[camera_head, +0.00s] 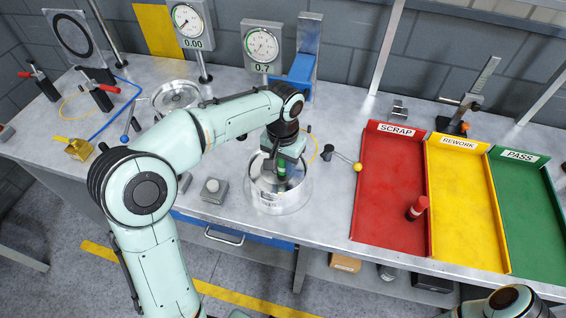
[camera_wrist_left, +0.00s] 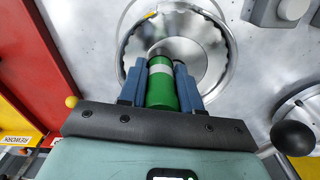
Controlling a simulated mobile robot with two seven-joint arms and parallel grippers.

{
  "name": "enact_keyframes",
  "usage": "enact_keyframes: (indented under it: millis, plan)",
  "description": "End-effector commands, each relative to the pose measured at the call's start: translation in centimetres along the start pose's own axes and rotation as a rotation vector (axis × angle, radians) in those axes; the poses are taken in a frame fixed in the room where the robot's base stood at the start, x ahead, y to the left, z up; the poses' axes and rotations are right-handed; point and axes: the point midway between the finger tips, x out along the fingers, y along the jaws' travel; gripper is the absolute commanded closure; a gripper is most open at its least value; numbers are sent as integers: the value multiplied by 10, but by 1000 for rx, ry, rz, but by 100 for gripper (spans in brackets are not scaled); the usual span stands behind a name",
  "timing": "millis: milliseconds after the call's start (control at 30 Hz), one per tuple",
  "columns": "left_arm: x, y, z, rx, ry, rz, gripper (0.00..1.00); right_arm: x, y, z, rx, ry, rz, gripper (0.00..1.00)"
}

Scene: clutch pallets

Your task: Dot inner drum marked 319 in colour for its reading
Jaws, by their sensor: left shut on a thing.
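The metal drum (camera_head: 262,200) stands at the front middle of the bench, with a small unreadable marking on its near wall. My left gripper (camera_head: 283,168) is over the drum, pointing down, shut on a green marker (camera_head: 282,172). In the left wrist view the green marker (camera_wrist_left: 162,92) with a white band sits between the blue fingers, over the drum's open, ribbed rim (camera_wrist_left: 226,45). A small yellow spot shows on the rim's far side. Whether the marker's tip touches the drum is hidden. My right gripper is out of view; only part of my right arm shows at bottom right.
A gauge reading 0.7 (camera_head: 262,45) stands behind. Another ring part (camera_head: 177,96) and a grey button box (camera_head: 213,190) lie left.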

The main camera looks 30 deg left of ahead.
Motion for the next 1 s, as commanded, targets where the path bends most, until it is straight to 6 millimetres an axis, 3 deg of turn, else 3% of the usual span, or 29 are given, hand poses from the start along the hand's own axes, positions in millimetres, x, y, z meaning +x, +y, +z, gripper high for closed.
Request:
enact_keyframes:
  millis: [1000]
  plan:
    - [10,0,0,0,-1,0,97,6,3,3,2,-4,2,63]
